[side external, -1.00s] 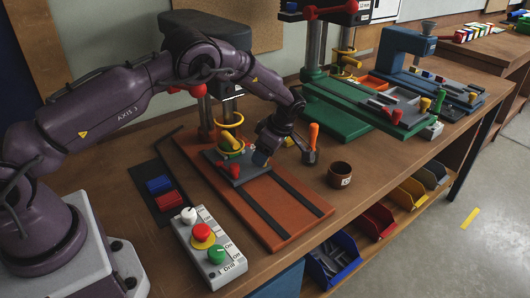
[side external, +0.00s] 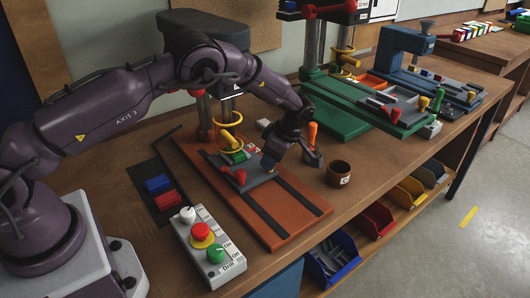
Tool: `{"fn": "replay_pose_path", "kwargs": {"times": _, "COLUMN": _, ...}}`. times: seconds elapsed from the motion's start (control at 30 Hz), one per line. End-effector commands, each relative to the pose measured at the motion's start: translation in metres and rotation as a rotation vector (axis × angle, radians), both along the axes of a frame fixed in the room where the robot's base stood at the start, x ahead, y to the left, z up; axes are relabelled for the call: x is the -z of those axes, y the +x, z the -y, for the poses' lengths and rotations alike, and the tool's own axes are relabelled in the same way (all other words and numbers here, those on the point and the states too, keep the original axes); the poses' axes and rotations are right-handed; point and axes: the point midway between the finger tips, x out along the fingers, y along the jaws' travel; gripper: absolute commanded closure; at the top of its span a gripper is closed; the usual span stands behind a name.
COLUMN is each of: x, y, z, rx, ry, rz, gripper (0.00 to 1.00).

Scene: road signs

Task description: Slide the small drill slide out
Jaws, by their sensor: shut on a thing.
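The small drill's slide (side external: 264,181) is a grey plate on the orange-brown base (side external: 294,233). It lies across two dark rails and carries red clamps (side external: 240,177) and a green block (side external: 233,157). My gripper (side external: 268,163) points down at the slide's right-hand side and is shut on the slide. The exact part between the fingers is too small and dark to make out. The drill column (side external: 206,118) and yellow guard ring (side external: 228,137) stand at the back of the base. The front stretch of the rails is bare.
An orange-handled tool (side external: 312,132) stands just behind my gripper, and a brown cup (side external: 339,174) is to its right. A button box (side external: 208,247) is left of the base. Red and blue blocks (side external: 159,185) lie on a dark mat. A green drill stand (side external: 341,119) is behind.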

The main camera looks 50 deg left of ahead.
Motion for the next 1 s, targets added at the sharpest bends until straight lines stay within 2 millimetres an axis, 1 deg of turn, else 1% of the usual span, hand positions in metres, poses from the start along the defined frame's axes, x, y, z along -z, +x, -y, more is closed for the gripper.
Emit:
{"fn": "replay_pose_path", "kwargs": {"times": 0.03, "x": 0.000, "y": 0.000, "z": 0.014, "rx": 0.006, "ry": -0.003, "rz": -0.003, "gripper": 1.00}}
{"fn": "replay_pose_path", "kwargs": {"times": 0.3, "x": 0.000, "y": 0.000, "z": 0.080, "rx": 0.008, "ry": -0.002, "rz": -0.004, "gripper": 1.00}}
{"fn": "replay_pose_path", "kwargs": {"times": 0.5, "x": 0.000, "y": -0.001, "z": 0.123, "rx": 0.006, "ry": -0.004, "rz": -0.005, "gripper": 1.00}}
{"fn": "replay_pose_path", "kwargs": {"times": 0.6, "x": 0.000, "y": -0.001, "z": 0.139, "rx": 0.006, "ry": -0.003, "rz": -0.003, "gripper": 1.00}}
{"fn": "replay_pose_path", "kwargs": {"times": 0.73, "x": 0.000, "y": -0.001, "z": 0.154, "rx": 0.004, "ry": -0.003, "rz": -0.004, "gripper": 1.00}}
{"fn": "replay_pose_path", "kwargs": {"times": 0.87, "x": -0.001, "y": -0.001, "z": 0.162, "rx": 0.002, "ry": -0.004, "rz": -0.005, "gripper": 1.00}}
{"fn": "replay_pose_path", "kwargs": {"times": 1.0, "x": -0.001, "y": -0.001, "z": 0.166, "rx": 0.002, "ry": -0.004, "rz": -0.004, "gripper": 1.00}}
